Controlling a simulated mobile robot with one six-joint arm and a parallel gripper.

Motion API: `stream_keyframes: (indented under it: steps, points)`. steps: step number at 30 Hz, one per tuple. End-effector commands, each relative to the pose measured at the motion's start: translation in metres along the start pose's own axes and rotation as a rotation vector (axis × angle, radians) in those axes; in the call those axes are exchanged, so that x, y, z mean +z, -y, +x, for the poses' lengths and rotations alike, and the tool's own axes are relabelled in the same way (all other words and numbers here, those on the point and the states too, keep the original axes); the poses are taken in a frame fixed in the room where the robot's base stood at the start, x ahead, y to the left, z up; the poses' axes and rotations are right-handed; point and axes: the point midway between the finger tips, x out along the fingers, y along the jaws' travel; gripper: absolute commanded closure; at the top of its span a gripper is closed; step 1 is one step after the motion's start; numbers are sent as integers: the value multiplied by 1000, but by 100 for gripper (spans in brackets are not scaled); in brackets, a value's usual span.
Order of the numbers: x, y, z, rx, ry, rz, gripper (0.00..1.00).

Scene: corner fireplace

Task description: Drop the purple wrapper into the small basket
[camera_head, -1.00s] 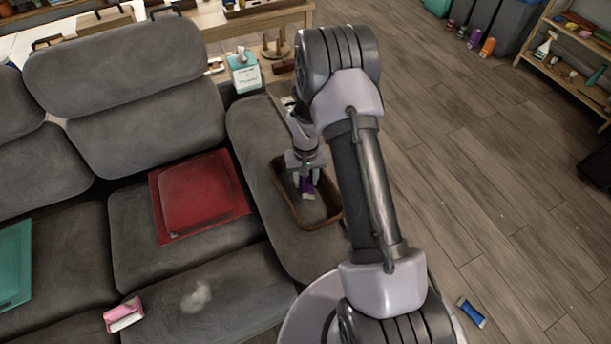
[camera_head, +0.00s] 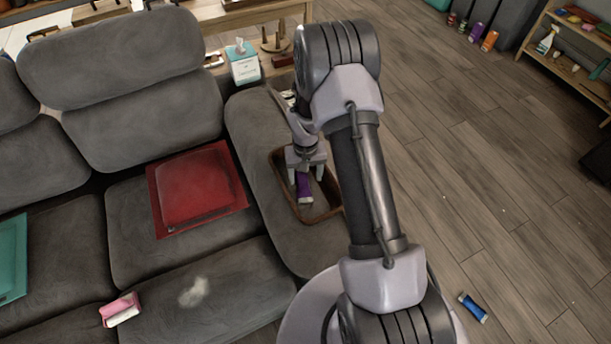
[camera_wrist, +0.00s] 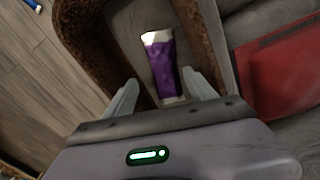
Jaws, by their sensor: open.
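The purple wrapper (camera_head: 304,187), with white ends, is at the small brown basket (camera_head: 281,190) on the sofa's right armrest. In the wrist view the wrapper (camera_wrist: 163,65) appears inside the basket's dark brown rim (camera_wrist: 89,45), beyond my fingertips. My gripper (camera_head: 305,172) is over the basket, pointing down, with its fingers apart. In the wrist view my gripper (camera_wrist: 163,92) has the wrapper's near end between its fingers, with gaps on both sides. I cannot tell whether the wrapper rests on the basket's bottom.
A red cushion (camera_head: 197,190) lies on the grey sofa seat, left of the armrest. A pink and white wrapper (camera_head: 120,310) lies farther left. A tissue box (camera_head: 243,65) stands behind the armrest. A blue wrapper (camera_head: 473,307) lies on the otherwise mostly clear floor at right.

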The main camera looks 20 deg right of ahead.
Motion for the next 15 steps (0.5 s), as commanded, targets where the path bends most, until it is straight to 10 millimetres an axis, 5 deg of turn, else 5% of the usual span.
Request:
stream_keyframes:
  steps: [15]
  points:
    - [0, 0, -141, 0, -3, 0, 35]
